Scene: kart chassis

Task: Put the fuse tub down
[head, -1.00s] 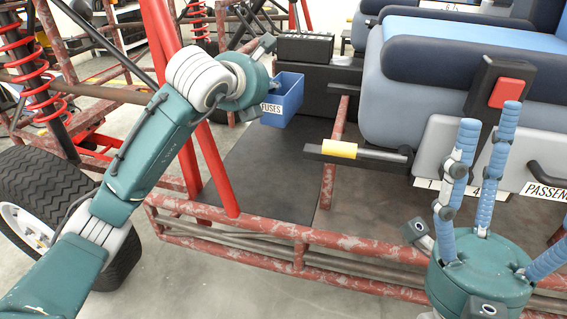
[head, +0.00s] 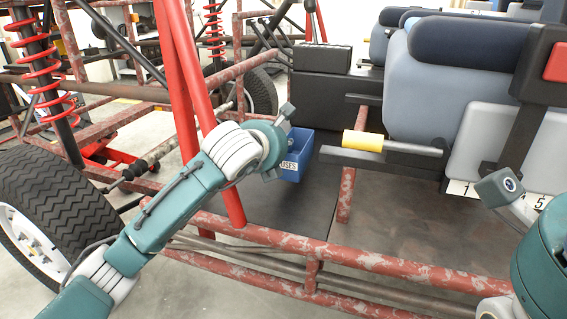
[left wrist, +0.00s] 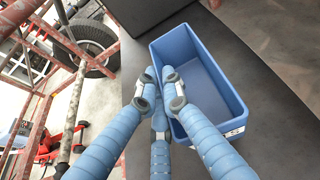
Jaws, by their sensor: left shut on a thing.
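The fuse tub (head: 299,151) is a small blue open box with a white label ending in "USES". It sits upright over the dark floor panel of the chassis; I cannot tell whether it touches. My left gripper (head: 280,146) is at its left side, its fingers mostly hidden by my wrist in the head view. In the left wrist view the blue fingers (left wrist: 160,92) close on the near left wall of the tub (left wrist: 215,70), which looks empty inside.
The dark floor panel (head: 265,205) is clear around the tub. A red frame rail (head: 350,258) runs along the near side and red bars (head: 180,80) rise at the left. A yellow-banded lever (head: 362,144) and a seat (head: 440,110) stand to the right.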

